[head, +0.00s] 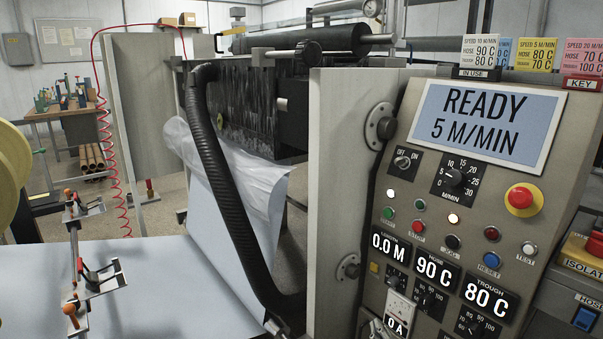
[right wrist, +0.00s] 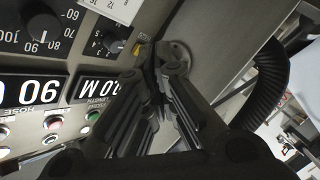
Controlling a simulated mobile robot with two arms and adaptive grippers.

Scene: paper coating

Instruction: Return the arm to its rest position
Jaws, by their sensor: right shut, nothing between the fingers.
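My right gripper (right wrist: 157,75) fills the middle of the right wrist view. Its dark fingers come together at the tips, with nothing held between them. In the head view I cannot clearly make out this gripper. My left gripper is not in view. The panel's display (head: 485,122) reads READY, 5 M/MIN.
A black corrugated hose (head: 222,175) runs down beside the grey machine upright (head: 338,190). A white paper web (head: 215,195) hangs behind it. Clamps with orange handles (head: 95,275) stand at the left over the pale flat surface (head: 165,290). A red emergency button (head: 521,197) sticks out of the panel.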

